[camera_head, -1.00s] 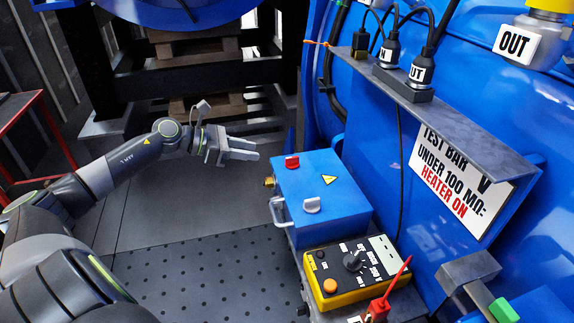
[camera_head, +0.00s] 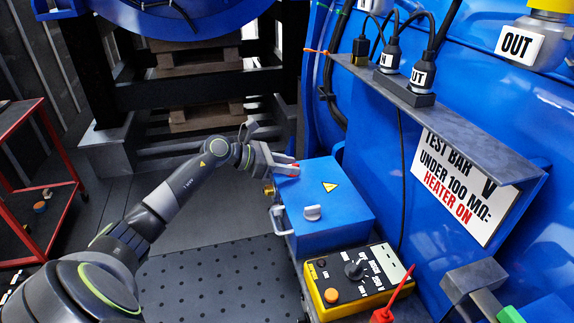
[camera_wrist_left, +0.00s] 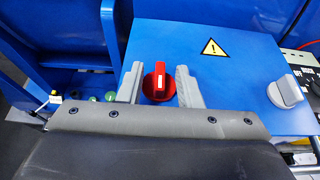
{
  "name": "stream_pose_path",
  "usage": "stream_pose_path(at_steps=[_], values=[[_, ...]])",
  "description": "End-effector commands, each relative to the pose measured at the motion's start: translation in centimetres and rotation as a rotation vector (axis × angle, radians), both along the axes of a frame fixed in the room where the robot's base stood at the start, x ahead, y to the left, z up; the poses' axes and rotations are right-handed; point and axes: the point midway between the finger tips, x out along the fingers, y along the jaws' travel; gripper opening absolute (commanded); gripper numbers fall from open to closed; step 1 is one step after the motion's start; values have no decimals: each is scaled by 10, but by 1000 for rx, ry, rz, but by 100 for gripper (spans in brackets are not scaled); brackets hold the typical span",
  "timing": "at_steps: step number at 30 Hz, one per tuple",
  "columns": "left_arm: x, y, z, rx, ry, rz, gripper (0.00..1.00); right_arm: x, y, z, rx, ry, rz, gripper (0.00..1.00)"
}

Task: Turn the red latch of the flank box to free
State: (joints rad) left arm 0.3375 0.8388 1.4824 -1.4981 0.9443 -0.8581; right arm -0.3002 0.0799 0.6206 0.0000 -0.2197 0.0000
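The blue flank box (camera_head: 334,203) stands against the blue machine wall, with a yellow warning triangle and a grey knob (camera_head: 312,213) on its top. Its red latch (camera_head: 290,169) is at the far left corner of the top, mostly hidden by my left gripper (camera_head: 286,164) in the head view. In the left wrist view the red latch (camera_wrist_left: 158,84) is a round red knob with a white mark on its raised bar. My left gripper (camera_wrist_left: 160,86) is open, its fingers on either side of the latch with gaps between. My right gripper is not in view.
A yellow-framed meter (camera_head: 352,282) with a dial sits in front of the box, near a red probe (camera_head: 396,291). A grey shelf (camera_head: 440,125) with connectors juts from the wall above. A red cart (camera_head: 45,190) stands at left.

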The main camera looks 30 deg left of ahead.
Motion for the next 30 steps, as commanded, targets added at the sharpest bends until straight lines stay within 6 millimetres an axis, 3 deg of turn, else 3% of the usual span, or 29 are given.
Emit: stream_pose_path(at_steps=[5, 12, 22, 30], values=[[0, 0, 0, 0, 0, 0, 30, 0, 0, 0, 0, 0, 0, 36], [0, 0, 0, 0, 0, 0, 0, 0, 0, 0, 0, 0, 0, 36], [-1, 0, 2, 0, 0, 14, 0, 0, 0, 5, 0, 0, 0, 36], [-2, -2, 5, -1, 0, 102, 0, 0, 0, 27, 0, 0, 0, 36]])
